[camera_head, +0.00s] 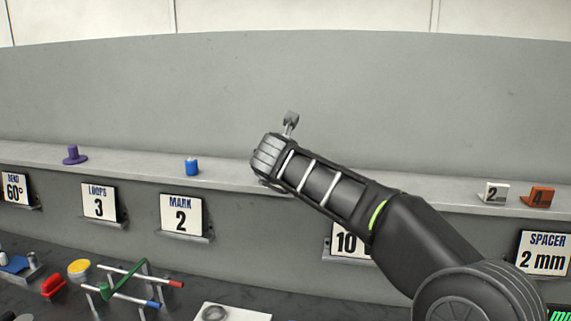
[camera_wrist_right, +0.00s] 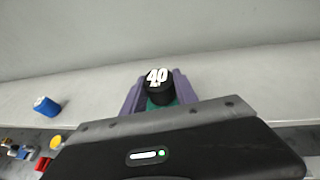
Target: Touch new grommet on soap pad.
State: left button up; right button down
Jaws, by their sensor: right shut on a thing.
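My right arm reaches in from the right in the head view, with its hand (camera_head: 270,158) over the shelf. In the right wrist view my right gripper (camera_wrist_right: 158,93) has purple fingers shut on a black round piece marked 40 (camera_wrist_right: 157,83). A green part shows between the fingers below it. In the head view the hand hides this piece. A grey ring (camera_head: 214,313), possibly a grommet, lies on a white plate (camera_head: 250,316) at the bottom edge. A yellow round pad (camera_head: 79,267) sits on the bench at lower left; I cannot tell whether it is the soap pad. My left gripper is not in view.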

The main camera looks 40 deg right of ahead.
jog(key=shift+f+b, duration=0.45)
jog(key=shift+f, duration=0.1)
dwell(0.6)
jog(key=shift+f, duration=0.25)
dwell(1.1)
notch_tip(320, 180, up, 8)
jog(key=p, duration=0.7)
jog(key=shift+f, duration=0.25)
dwell(0.5)
